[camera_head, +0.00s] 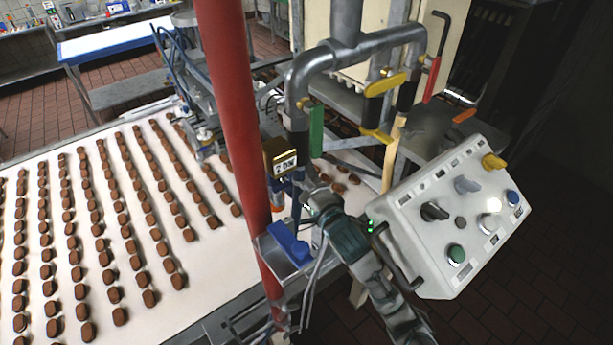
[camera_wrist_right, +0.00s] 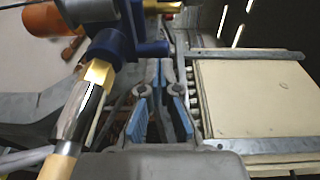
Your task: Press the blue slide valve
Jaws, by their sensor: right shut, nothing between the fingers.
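In the head view, a blue block (camera_head: 288,243) sits on a metal bracket beside the red post, left of and below my right gripper. Another small blue part shows under the brass box, partly hidden; I cannot tell which blue part is the slide valve. My right gripper (camera_head: 318,192) is raised close to the pipework below the brass box. In the right wrist view, a blue valve-like body (camera_wrist_right: 112,52) with a brass fitting lies just left of my right gripper's fingers (camera_wrist_right: 160,72). The fingers are shut and empty; contact with the blue body cannot be told. My left gripper is out of view.
A red post (camera_head: 238,120) stands left of the gripper. Grey pipes (camera_head: 345,60) with coloured handles hang above. A control box (camera_head: 450,220) with knobs and buttons is close on the right. A conveyor (camera_head: 210,270) with rows of brown pieces fills the left.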

